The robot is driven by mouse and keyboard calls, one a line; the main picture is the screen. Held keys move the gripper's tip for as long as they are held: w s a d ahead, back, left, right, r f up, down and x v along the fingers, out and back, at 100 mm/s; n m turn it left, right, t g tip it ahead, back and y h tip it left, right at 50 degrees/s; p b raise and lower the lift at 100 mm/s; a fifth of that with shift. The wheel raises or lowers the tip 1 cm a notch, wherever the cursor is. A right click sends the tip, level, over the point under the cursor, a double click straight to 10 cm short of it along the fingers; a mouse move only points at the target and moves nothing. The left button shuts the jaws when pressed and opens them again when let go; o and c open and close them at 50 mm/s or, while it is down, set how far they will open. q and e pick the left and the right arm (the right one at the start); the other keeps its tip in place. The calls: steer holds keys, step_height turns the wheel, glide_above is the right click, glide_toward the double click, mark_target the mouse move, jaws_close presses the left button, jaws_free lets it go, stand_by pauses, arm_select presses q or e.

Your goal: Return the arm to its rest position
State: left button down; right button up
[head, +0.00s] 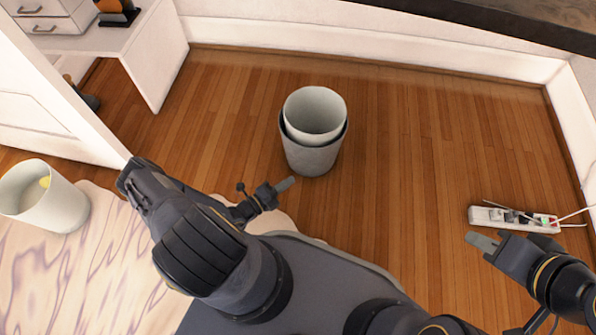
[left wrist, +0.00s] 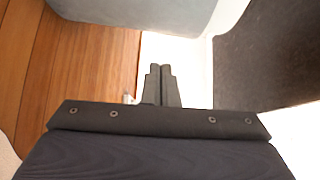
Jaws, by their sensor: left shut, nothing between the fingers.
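My left arm comes in from the left in the head view, and its gripper (head: 284,185) is near the middle of the picture. In the left wrist view the left gripper's fingers (left wrist: 160,84) are together with nothing between them. My right gripper (head: 481,242) is at the right side of the head view, pointing left. I see one grey fingertip there and cannot tell whether it is open. In the head view the left gripper appears just below a pair of nested bins (head: 310,158), with no visible contact.
A pale bin (head: 62,207) with something yellow inside stands at the left on a patterned rug (head: 60,280). A white power strip (head: 485,216) with cables lies by the right wall. A white desk (head: 150,60) is at the upper left. The wooden floor (head: 420,140) between is clear.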

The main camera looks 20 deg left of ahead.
arm_select(q)
steer(key=shift+p+v, duration=0.3)
steer(key=shift+v, duration=1.85)
step_height(320, 180, up, 28)
steer(key=w+m+g+h, duration=0.3)
steer(key=m+g, duration=1)
steer(key=m, duration=1.4)
steer(key=s+d+r+m+t+y, duration=0.35)
steer(key=s+r+m+y, duration=0.35)
steer(key=s+r+m, duration=1.05)
step_height(320, 180, up, 36)
steer(key=w+m+p, duration=0.2)
steer(key=p, duration=3.5)
steer(key=shift+w+d+r+g+y+p, duration=0.2)
steer(key=shift+w+d+g+y+p, duration=0.1)
steer(key=shift+g+p, duration=0.1)
